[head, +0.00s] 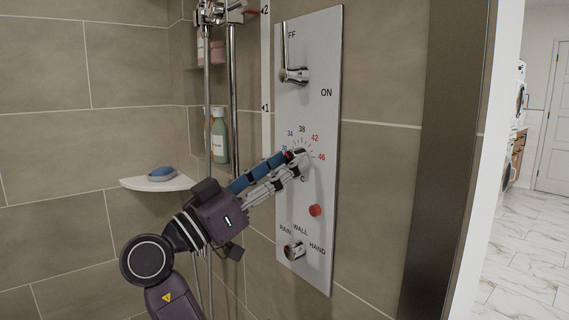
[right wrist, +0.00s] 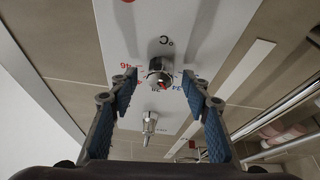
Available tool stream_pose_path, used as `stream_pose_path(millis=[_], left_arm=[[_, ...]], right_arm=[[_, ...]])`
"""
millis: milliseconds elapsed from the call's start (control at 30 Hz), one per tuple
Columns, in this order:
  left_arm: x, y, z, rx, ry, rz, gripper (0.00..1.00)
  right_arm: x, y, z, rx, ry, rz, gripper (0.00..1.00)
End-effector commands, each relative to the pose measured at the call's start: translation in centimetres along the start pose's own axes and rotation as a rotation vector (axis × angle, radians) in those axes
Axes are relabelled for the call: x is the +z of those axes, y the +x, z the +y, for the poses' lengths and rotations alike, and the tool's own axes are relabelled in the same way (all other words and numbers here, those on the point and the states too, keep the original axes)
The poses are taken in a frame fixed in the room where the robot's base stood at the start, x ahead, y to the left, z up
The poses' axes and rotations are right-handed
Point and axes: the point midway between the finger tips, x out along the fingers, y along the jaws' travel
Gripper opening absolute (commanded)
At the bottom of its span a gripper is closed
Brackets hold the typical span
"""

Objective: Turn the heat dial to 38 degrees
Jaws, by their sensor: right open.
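The heat dial (head: 299,154) is a small chrome knob on the white control panel (head: 322,110), below an arc of numbers from blue 30 to red 46 with 38 at the top. My right gripper (head: 292,161) is at the dial and partly hides it in the head view. In the right wrist view, the open blue-padded fingers (right wrist: 160,84) stand on either side of the chrome dial (right wrist: 160,70), with gaps visible. A red mark on the dial faces the 38 and 34 side of the scale; the exact reading is unclear. My left gripper is not in view.
Above the dial is a chrome ON/OFF lever (head: 294,76). Below are a red button (head: 315,211) and a RAIN/WALL/HAND knob (head: 294,250). A shower rail (head: 233,90), bottle (head: 219,137) and corner shelf with blue soap (head: 162,174) are left.

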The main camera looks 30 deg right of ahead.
Motion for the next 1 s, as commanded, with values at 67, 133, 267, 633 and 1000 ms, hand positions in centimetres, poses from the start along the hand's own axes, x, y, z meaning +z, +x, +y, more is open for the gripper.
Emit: stream_pose_path(millis=[67, 133, 267, 633, 1000], left_arm=[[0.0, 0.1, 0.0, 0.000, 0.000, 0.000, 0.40], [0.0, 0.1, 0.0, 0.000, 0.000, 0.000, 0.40], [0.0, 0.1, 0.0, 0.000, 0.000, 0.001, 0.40], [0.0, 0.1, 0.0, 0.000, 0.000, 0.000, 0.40], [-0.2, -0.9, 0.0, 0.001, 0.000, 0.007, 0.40]], right_arm=[[0.0, 0.4, 0.0, 0.000, 0.000, 0.000, 0.44], [0.0, 0.5, 0.0, -0.001, -0.001, 0.001, 0.44], [0.0, 0.5, 0.0, -0.001, -0.001, 0.001, 0.44], [0.0, 0.5, -0.1, -0.001, -0.001, 0.001, 0.09], [0.2, 0.4, -0.1, 0.006, 0.015, 0.000, 0.02]])
